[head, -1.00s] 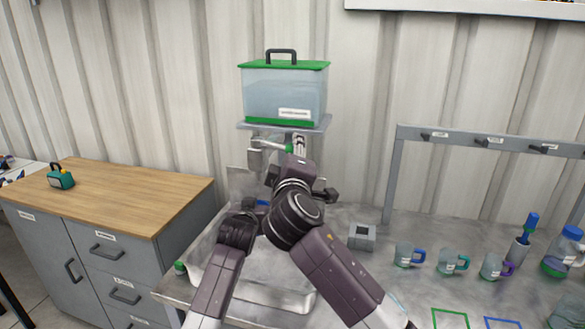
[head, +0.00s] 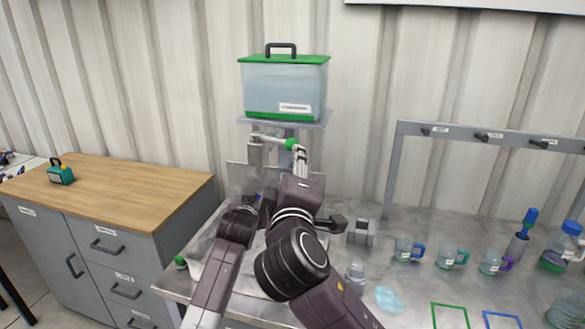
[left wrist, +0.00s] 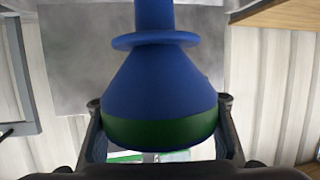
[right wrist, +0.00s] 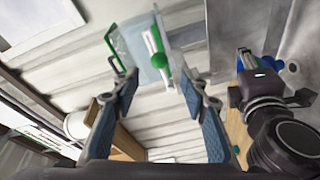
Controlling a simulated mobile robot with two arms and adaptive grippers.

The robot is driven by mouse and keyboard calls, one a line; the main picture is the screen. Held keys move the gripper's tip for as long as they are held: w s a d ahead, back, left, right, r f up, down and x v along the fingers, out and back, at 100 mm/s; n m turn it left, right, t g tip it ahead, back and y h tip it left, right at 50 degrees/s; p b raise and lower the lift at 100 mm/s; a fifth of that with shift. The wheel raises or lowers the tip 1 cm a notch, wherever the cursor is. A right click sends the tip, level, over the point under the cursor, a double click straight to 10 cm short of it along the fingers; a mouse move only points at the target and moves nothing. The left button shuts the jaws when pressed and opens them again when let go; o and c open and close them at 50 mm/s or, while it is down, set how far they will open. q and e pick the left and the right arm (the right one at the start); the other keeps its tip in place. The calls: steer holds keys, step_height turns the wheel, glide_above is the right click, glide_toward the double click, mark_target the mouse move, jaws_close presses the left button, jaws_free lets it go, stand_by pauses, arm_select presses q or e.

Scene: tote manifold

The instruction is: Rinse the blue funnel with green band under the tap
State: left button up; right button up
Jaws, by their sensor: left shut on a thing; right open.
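The blue funnel (left wrist: 155,80) with a green band (left wrist: 158,130) fills the left wrist view, between the fingers of my left gripper (left wrist: 160,140), which is shut on it. In the head view only a bit of blue (head: 259,198) shows by the left gripper, over the sink area; my arms hide the rest. The tap (head: 256,150) stands below the tank, its lever ending in a green knob (head: 291,144). My right gripper (head: 300,162) is open, just below and right of the knob. The knob (right wrist: 160,61) shows beyond its open fingers (right wrist: 157,95). Whether water runs is hidden.
A green-lidded water tank (head: 285,88) sits on a shelf above the tap. Several mugs (head: 407,250), a bottle (head: 355,277) and a grey block (head: 361,232) stand on the bench to the right. The wooden cabinet top (head: 120,190) at left is mostly clear.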

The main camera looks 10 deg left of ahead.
steer(key=shift+n+y, duration=0.3)
steer(key=shift+n, duration=0.1)
steer(key=c, duration=0.7)
steer(key=shift+s+n+g+y, duration=0.25)
steer(key=shift+n+g+y, duration=0.35)
steer(key=shift+n+y, duration=0.4)
jaws_close()
steer(key=n+g+y, duration=0.2)
steer(key=n+y, duration=0.2)
steer(key=n, duration=0.1)
glide_toward(274, 140)
steer(key=x, duration=0.3)
steer(key=shift+w+r, duration=0.1)
steer(key=shift+w, duration=0.05)
steer(key=shift+a, duration=0.1)
